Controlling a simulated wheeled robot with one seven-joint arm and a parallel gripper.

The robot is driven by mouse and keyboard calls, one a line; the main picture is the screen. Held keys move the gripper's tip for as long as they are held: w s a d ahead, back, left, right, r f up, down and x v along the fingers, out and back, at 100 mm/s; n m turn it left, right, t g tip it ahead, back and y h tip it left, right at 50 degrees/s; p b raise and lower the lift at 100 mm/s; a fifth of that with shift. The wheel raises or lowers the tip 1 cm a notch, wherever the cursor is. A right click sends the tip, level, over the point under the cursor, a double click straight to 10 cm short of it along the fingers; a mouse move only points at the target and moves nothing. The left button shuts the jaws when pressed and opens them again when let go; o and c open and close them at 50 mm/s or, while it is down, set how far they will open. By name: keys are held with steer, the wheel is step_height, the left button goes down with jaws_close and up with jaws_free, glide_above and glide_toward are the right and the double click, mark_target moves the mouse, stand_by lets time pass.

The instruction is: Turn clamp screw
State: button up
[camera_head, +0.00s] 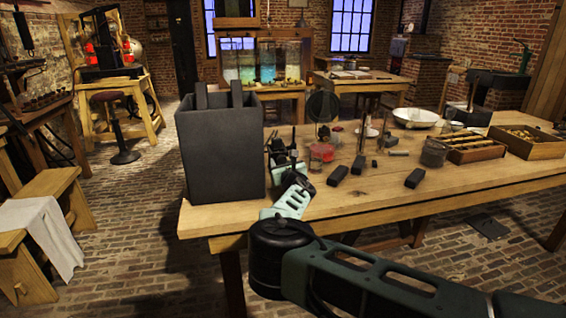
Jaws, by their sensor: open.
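My arm comes in from the lower right and reaches up over the near edge of the wooden table. I cannot tell whether the gripper touches anything.
The wooden table (470,178) holds several small black blocks (415,178), a red dish (322,151), thin upright rods, a glass jar (433,153), a white bowl (415,118) and two wooden trays (525,141). Its front right area is clear. A stool (112,97) stands behind left.

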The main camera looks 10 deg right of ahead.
steer(key=shift+w, duration=0.1)
steer(key=shift+c, duration=0.3)
steer(key=c, duration=0.9)
